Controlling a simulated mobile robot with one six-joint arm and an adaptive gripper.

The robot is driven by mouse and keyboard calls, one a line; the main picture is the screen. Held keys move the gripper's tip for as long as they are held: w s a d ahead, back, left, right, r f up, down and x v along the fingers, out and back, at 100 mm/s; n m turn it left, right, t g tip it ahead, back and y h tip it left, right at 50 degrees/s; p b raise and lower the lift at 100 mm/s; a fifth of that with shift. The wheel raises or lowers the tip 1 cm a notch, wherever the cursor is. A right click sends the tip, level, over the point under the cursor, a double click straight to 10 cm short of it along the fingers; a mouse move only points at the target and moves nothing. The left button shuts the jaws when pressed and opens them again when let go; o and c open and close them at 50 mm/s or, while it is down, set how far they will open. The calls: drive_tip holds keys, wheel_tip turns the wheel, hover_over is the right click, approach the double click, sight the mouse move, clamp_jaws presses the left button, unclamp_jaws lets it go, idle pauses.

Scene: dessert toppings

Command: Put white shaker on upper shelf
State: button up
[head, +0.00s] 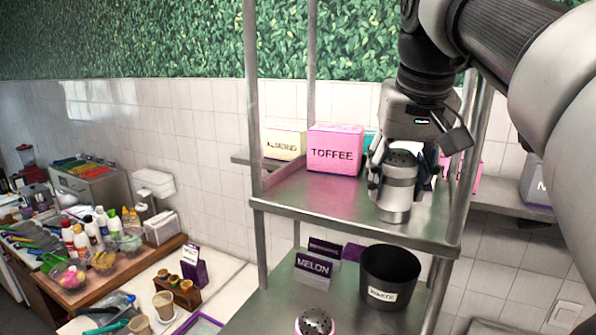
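A silver-grey shaker (398,204) with a pale band and a dark perforated top stands upright at the upper shelf (330,204), near its front right. It is the palest shaker I see; its base is at or just above the shelf surface. My gripper (401,182) points down over it, with one finger on each side. The left finger looks close against its side. The right finger is partly hidden, so I cannot tell whether they grip it. Another shaker (315,322), with a pink rim and perforated top, is on the lower shelf, cut off by the bottom edge.
A pink TOFFEE box (336,150) and a cream ALMOND box (284,143) stand behind left. Metal posts (256,120) frame the shelf. Below are a black WASTE bin (389,277) and a MELON sign (312,268). The upper shelf's front left is clear.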

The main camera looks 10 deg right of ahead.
drive_tip(key=o, duration=0.3)
drive_tip(key=shift+w, duration=0.1)
drive_tip(key=shift+o, duration=0.2)
drive_tip(key=shift+r, duration=0.5)
drive_tip(key=p+v, duration=0.2)
drive_tip(key=v, duration=0.9)
drive_tip(key=shift+s+r, duration=0.2)
drive_tip(key=shift+s, duration=0.05)
